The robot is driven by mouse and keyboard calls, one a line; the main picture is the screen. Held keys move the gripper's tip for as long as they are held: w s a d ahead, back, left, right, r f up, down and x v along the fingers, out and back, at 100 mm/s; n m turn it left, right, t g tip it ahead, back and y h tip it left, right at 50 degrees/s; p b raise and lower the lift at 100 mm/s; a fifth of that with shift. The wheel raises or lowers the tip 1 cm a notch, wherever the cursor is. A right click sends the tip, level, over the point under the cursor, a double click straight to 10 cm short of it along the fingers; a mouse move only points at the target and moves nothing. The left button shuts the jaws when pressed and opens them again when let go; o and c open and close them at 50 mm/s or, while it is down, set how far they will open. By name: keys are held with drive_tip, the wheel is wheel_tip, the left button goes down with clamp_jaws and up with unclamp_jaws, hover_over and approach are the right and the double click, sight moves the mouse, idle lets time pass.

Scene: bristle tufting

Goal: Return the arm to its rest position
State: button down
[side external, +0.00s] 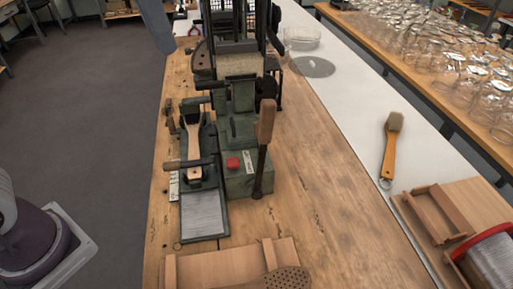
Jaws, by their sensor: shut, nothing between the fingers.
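My gripper does not show in the side external view. A grey-blue piece at the top left edge of the bench looks like part of my arm, but its end is not visible. The green tufting machine (238,120) stands on the wooden bench (310,190), with a red button (233,164) on its base. Its upright lever (266,125) has a wooden grip. A wooden brush body (194,140) lies in the fixture to the left of the machine, with a clamp handle (178,164) across it.
A wooden tray (220,268) with a perforated brush head (288,278) lies at the front. A finished brush (389,150) lies on the white strip at right. The bench right of the machine is clear.

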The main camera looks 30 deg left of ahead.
drive_tip(key=shift+w+v, duration=0.25)
drive_tip(key=shift+v, duration=0.9)
drive_tip(key=shift+d+r, duration=0.1)
drive_tip(key=s+a+f+n+t, duration=0.3)
drive_tip(key=s+f, duration=0.9)
drive_tip(key=s, duration=0.4)
drive_tip(key=shift+a+y, duration=0.3)
drive_tip(key=shift+a, duration=0.4)
